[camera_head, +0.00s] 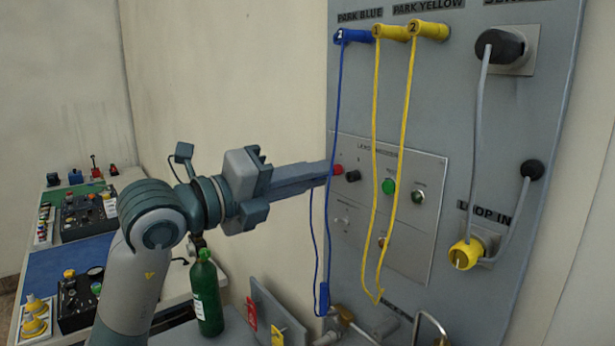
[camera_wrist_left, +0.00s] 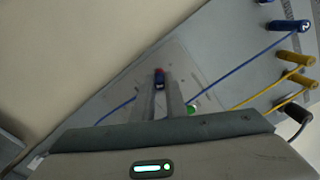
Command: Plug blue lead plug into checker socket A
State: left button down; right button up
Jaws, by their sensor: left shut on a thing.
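My left gripper (camera_head: 328,172) reaches in from the left to the checker panel (camera_head: 425,205). In the left wrist view its fingers (camera_wrist_left: 165,97) are shut on a blue lead plug (camera_wrist_left: 159,83). A red socket (camera_head: 338,170) lies right at the fingertips; red also shows just beyond the plug in the left wrist view (camera_wrist_left: 159,71). I cannot tell whether the plug is in the socket or only in front of it. A blue cord (camera_head: 313,235) hangs below the fingers. Another blue plug (camera_head: 352,36), marked 2, sits at PARK BLUE. My right gripper is not in view.
Two yellow plugs (camera_head: 428,30) are parked at the top, with yellow cords (camera_head: 402,140) hanging across the checker panel, right of my gripper. A black socket (camera_head: 353,175) is close beside the red one. A green bottle (camera_head: 206,295) stands below my left arm.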

pick_arm(q)
jog(key=shift+d, duration=0.1)
jog(key=c, duration=1.7)
grip_release()
jog(key=shift+w+d, duration=0.1)
jog(key=shift+d, duration=0.05)
